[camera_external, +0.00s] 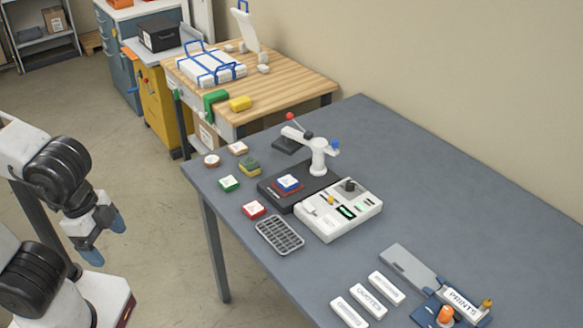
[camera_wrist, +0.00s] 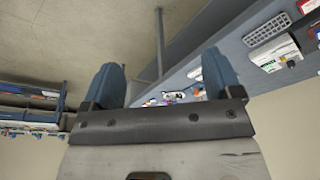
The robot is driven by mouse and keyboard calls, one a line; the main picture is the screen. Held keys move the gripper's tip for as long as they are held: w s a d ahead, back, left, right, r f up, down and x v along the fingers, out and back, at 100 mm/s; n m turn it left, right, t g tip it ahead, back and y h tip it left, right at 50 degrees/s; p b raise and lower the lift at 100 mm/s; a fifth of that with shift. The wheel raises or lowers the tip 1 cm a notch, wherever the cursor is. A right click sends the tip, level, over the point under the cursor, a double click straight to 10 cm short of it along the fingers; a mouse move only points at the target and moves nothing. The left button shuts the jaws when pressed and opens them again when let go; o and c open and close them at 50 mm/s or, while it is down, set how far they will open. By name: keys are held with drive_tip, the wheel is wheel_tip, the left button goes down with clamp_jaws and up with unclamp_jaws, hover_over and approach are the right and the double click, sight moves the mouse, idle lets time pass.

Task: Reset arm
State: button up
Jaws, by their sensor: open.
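My gripper (camera_external: 104,240) is at the left of the external view, off the left edge of the grey table (camera_external: 420,170) and over the floor. Its two blue fingertips are apart with nothing between them. In the wrist view my gripper (camera_wrist: 162,90) shows both blue fingers spread, with empty space between them. My arm is folded at the left of the external view, clear of the table. The wrist view is tilted, with the table edge and a grey grid tray (camera_wrist: 267,29) at the upper right.
On the grey table stand a white lever device (camera_external: 318,150), a white control box (camera_external: 340,210), a grid tray (camera_external: 279,236) and several small coloured blocks. White labelled bars (camera_external: 368,300) and a PRINTS holder (camera_external: 462,303) lie at the front. A wooden bench (camera_external: 290,85) stands behind.

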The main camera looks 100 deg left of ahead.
drive_tip(key=shift+s+d+f, duration=0.2)
drive_tip(key=shift+s+d, duration=0.1)
drive_tip(key=shift+s, duration=0.3)
